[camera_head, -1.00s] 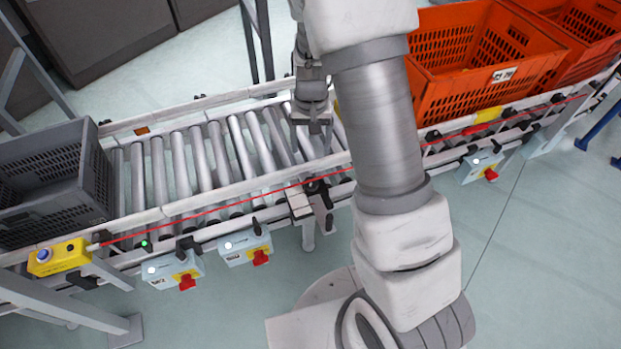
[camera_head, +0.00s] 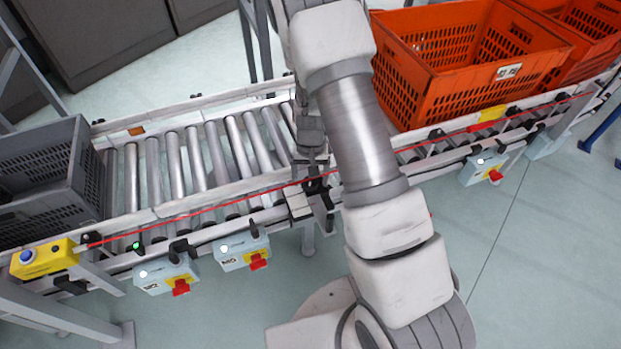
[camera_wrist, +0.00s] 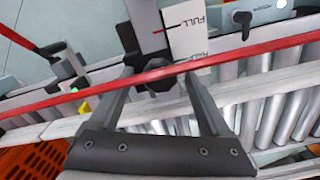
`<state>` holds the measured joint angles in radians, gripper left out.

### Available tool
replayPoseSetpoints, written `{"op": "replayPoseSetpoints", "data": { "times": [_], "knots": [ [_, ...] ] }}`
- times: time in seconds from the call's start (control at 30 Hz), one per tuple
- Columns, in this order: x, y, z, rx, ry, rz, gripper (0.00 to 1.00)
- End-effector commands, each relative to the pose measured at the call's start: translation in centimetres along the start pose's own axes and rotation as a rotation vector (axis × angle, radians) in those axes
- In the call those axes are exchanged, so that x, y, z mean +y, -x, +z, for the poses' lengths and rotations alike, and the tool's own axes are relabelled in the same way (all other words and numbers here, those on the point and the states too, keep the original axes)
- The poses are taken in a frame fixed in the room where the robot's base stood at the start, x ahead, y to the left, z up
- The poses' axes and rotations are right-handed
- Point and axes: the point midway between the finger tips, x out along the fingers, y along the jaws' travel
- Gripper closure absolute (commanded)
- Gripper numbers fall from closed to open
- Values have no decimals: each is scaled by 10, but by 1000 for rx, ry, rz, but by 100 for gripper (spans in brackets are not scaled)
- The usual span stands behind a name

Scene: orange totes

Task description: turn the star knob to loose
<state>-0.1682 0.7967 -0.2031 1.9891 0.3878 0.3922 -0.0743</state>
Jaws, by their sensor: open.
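The dark star knob (camera_wrist: 157,83) shows in the wrist view beside a white plate marked FULL (camera_wrist: 190,25). The red cord crosses in front of it and hides part of it. My gripper (camera_wrist: 155,78) is open, with one finger on each side of the knob in this view. I cannot tell whether either finger touches it. In the head view my gripper (camera_head: 311,160) is just above the knob (camera_head: 315,187) at the conveyor's front rail, close to the white plate (camera_head: 298,203). The knob's loose marking is not readable.
A red pull cord (camera_head: 220,206) runs along the front rail. Light-blue switch boxes with red knobs (camera_head: 243,252) and a yellow button box (camera_head: 44,258) hang there. A grey tote (camera_head: 85,185) sits left, an orange tote (camera_head: 450,90) right. The rollers between are empty.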

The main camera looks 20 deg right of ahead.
Motion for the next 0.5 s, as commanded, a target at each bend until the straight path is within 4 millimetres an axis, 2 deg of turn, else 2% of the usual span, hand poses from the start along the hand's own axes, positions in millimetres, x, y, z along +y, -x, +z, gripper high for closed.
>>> {"op": "replayPoseSetpoints", "data": {
  "times": [0.13, 0.5],
  "knots": [
    [0, 0, 0, 0, 0, 0, 20],
    [0, 0, 0, 0, 0, 0, 87]
  ]
}}
